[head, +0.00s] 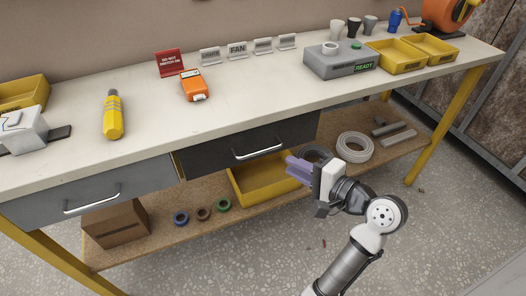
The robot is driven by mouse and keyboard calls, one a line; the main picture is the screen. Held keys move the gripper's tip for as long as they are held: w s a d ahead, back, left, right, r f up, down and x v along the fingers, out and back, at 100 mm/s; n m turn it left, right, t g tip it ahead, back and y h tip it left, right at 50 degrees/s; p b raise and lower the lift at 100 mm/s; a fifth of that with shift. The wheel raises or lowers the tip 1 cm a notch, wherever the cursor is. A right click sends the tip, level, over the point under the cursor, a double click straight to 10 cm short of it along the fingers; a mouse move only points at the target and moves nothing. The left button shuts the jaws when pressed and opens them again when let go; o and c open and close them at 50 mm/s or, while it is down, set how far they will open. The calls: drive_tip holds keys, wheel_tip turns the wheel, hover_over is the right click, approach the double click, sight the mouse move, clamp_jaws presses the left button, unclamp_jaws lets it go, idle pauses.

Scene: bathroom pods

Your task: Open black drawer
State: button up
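The black drawer (222,155) is under the bench top, right of the grey drawer. A silver bar handle (258,153) runs across the front. My gripper (291,169), with purple fingers, is in front of the drawer's right part, to the right of the handle and slightly lower in the picture. It appears apart from the handle. The fingers overlap from this angle, so their gap is hidden. No object shows in them.
A grey drawer (95,195) with its own handle is at the left. The lower shelf holds a yellow bin (262,184), a cardboard box (115,224) and cable coils (355,147). Tools and signs stand on the bench top (250,95). The floor in front looks mostly clear.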

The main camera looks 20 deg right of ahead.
sight(263, 151)
drive_tip(key=x, duration=1)
drive_tip(key=shift+w+a+f, duration=0.1)
drive_tip(key=shift+w+f, duration=0.05)
drive_tip(key=shift+w, duration=0.1)
clamp_jaws()
